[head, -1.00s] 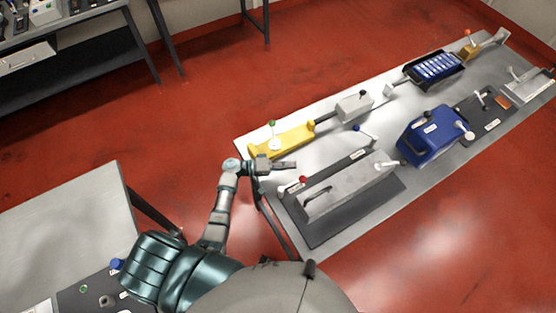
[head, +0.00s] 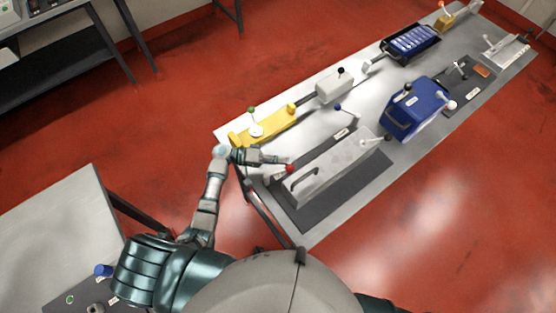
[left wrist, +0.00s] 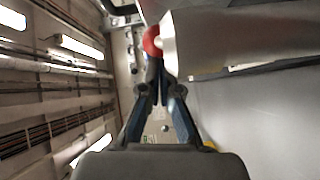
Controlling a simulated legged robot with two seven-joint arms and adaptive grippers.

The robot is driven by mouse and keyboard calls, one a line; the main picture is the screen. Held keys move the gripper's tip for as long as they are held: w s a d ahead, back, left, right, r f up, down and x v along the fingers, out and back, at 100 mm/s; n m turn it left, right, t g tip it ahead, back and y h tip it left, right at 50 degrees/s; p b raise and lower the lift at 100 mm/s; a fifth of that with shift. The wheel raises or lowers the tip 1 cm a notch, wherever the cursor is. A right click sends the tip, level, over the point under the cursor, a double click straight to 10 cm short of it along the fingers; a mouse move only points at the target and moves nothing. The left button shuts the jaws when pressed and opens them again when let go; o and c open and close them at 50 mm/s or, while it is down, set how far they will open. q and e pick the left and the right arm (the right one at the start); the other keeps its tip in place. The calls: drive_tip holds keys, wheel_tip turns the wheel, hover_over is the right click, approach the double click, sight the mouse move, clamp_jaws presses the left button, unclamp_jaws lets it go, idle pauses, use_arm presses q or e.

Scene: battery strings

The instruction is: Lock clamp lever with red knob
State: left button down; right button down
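The clamp lever's red knob (head: 290,169) stands at the near left end of a grey clamp fixture (head: 335,172) on a dark base plate. My left gripper (head: 287,160) is beside the knob, its fingertips close to it. In the left wrist view the red knob (left wrist: 152,40) is just beyond the fingertips (left wrist: 157,72), partly covered by a pale metal part. The fingers draw together to a narrow point and look shut, with nothing clearly between them. Whether they touch the knob cannot be told. My right gripper is out of view.
A yellow fixture (head: 268,129) with a green knob is just behind my left gripper. A blue device (head: 416,108) and a blue battery tray (head: 414,41) are farther along the metal table (head: 312,228). Another table (head: 62,220) is at left, with red floor between.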

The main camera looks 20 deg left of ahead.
use_arm(q)
drive_tip(key=shift+s+d+f+g, duration=0.1)
drive_tip(key=shift+d+g, duration=0.15)
drive_tip(key=shift+g, duration=0.25)
drive_tip(key=shift+d+m, duration=0.1)
drive_tip(key=shift+m, duration=0.2)
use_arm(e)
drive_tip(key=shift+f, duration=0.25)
use_arm(q)
drive_tip(key=shift+s, duration=0.1)
drive_tip(key=shift+a, duration=0.4)
drive_tip(key=a, duration=0.8)
drive_tip(key=s+a, duration=0.1)
drive_tip(key=a, duration=0.3)
drive_tip(key=shift+s+r, duration=0.1)
drive_tip(key=shift+r, duration=0.2)
drive_tip(key=shift+d+r, duration=0.1)
drive_tip(key=shift+d, duration=0.3)
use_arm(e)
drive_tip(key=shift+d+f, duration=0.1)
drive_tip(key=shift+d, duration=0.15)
